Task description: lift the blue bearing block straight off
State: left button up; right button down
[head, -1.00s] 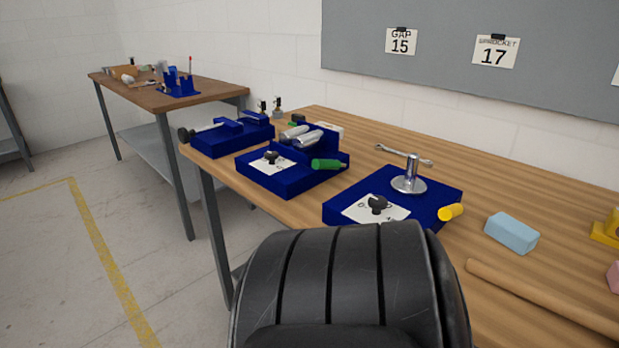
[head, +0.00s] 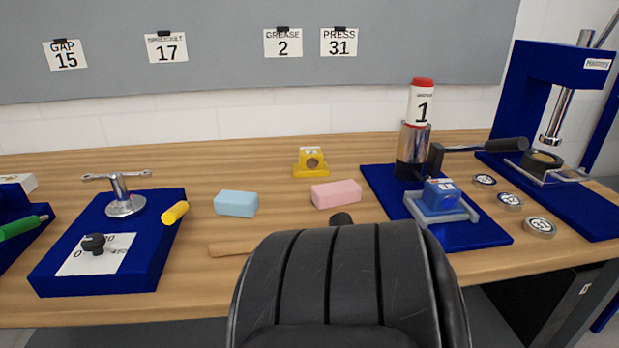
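The blue bearing block (head: 440,196) sits in a grey cradle (head: 466,214) on a dark blue base plate (head: 490,236), right of the middle of the bench. A small pale label shows on its top. It looks upright. Neither of my grippers shows in the head view. A large black ribbed part of my own body fills the bottom middle and covers the bench's front there.
Behind the block stands a grease cylinder (head: 412,150) with a red cap and a black lever (head: 490,146). Pink (head: 336,194) and light blue (head: 236,204) foam blocks, a yellow bearing block (head: 311,163), several round tins (head: 540,227) and a press (head: 560,65) are around.

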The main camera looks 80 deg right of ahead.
aim_at(440, 196)
jog(key=z, duration=3.45)
